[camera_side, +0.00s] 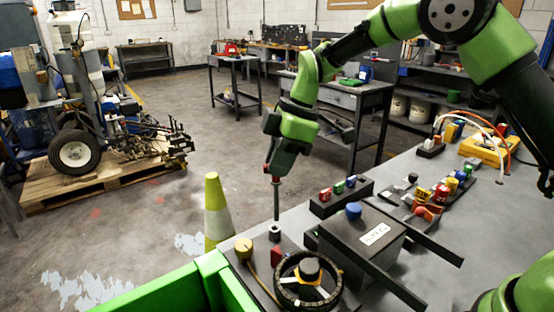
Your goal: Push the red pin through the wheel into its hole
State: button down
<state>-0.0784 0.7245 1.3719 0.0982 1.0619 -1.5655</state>
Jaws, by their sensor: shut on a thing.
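My gripper (275,178) points straight down near the middle of the side view. It is shut on a slim dark rod (276,205), with a bit of red beside the jaws. I cannot tell whether this is the red pin. The rod's lower end is just above or at a small dark cylinder (275,233) with a light top; contact is unclear. The pin's hole cannot be made out.
A grey box (362,240) with a blue knob (353,211) stands right. Behind it is a rack (342,198) of coloured pieces. A green frame (190,290) borders the front left.

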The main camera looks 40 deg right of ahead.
jog(key=s+a+r+n+g, duration=0.25)
jog(key=s+n, duration=0.25)
jog(key=s, duration=0.5)
jog(key=shift+t, duration=0.45)
jog(key=shift+d+x, duration=0.2)
jog(key=shift+x, duration=1.1)
jog(key=shift+d+x, duration=0.25)
jog(key=shift+x, duration=1.05)
jog(key=shift+w+f, duration=0.1)
jog(key=shift+f, duration=2.1)
jog(key=c, duration=0.7)
grip_release()
jog(key=shift+r, duration=0.1)
jog(key=v, duration=0.7)
